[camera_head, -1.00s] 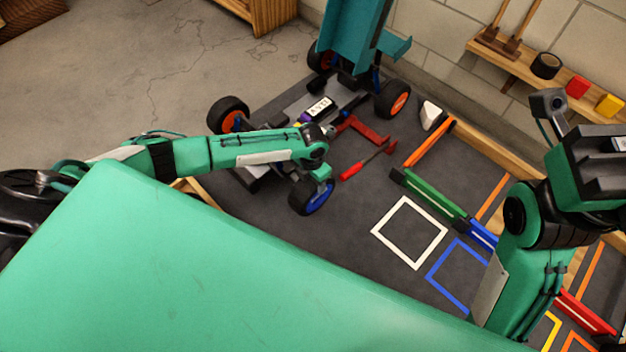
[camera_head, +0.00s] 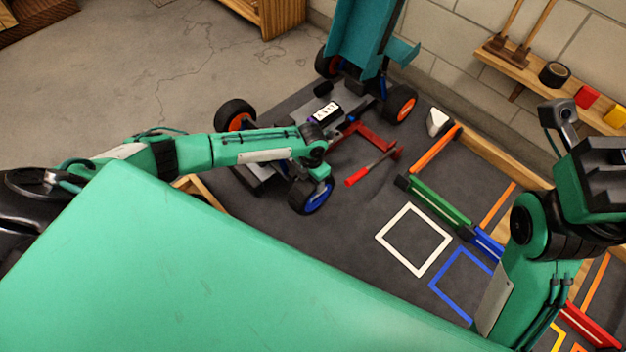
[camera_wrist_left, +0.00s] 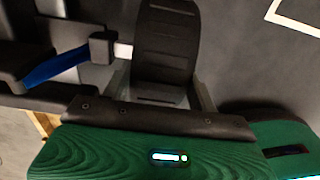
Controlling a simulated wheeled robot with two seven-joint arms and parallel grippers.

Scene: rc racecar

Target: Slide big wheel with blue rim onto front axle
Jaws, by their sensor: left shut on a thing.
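The big wheel with blue rim (camera_head: 322,199) is upright in the head view, close beside the near end of the racecar (camera_head: 265,182). My left gripper (camera_head: 318,180) is shut on this wheel; my arm hides part of the car. In the left wrist view the black ribbed tyre (camera_wrist_left: 165,45) stands between the fingers of my left gripper (camera_wrist_left: 160,92). A pale axle stub (camera_wrist_left: 123,51) on a black holder with a blue bar (camera_wrist_left: 55,67) points at the tyre's left side. I cannot tell whether the stub is inside the rim.
Wheels with orange rims sit on the car, one at left (camera_head: 236,117) and one at right (camera_head: 401,104). A red screwdriver (camera_head: 370,170) lies right of the held wheel. A teal car body (camera_head: 360,40) stands behind. The mat's white square (camera_head: 390,215) is empty.

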